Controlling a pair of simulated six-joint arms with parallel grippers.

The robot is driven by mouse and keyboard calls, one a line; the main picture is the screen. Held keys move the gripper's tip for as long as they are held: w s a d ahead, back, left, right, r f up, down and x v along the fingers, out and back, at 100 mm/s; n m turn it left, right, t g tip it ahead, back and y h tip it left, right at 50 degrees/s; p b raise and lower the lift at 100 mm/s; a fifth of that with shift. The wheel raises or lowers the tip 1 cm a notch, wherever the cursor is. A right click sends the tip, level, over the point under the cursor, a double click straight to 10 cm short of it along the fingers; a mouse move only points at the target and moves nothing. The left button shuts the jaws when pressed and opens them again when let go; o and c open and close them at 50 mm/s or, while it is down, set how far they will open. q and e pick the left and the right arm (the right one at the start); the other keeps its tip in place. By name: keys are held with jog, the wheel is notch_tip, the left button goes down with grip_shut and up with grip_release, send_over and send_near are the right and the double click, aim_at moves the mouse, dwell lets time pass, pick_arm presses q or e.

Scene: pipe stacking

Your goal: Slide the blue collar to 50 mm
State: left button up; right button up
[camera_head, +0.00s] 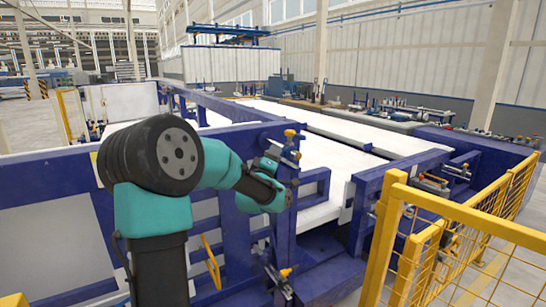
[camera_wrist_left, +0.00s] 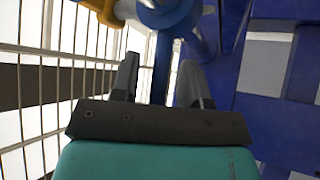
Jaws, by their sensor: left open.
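My left arm (camera_head: 165,160), teal and black, comes in from the lower left in the head view. Its wrist end (camera_head: 265,190) is beside the blue frame, and the fingers are hard to make out there. In the left wrist view my left gripper (camera_wrist_left: 160,78) is open, with two dark fingers apart. A blue round part (camera_wrist_left: 168,14), possibly the blue collar, is beyond the fingertips at the top. A blue rod runs down from it between the fingers. Nothing is clearly gripped. I cannot identify the collar or a 50 mm mark with certainty. My right gripper is not in view.
A blue steel frame (camera_head: 60,190) surrounds the wrist end. Small fittings with orange-yellow tops (camera_head: 290,133) stand on it. Long white panels (camera_head: 335,125) lie behind. A yellow mesh fence (camera_head: 425,245) stands at the lower right. A yellow part (camera_wrist_left: 104,10) is at the top in the wrist view.

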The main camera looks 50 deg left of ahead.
pick_arm(q)
grip_shut()
dwell(0.4)
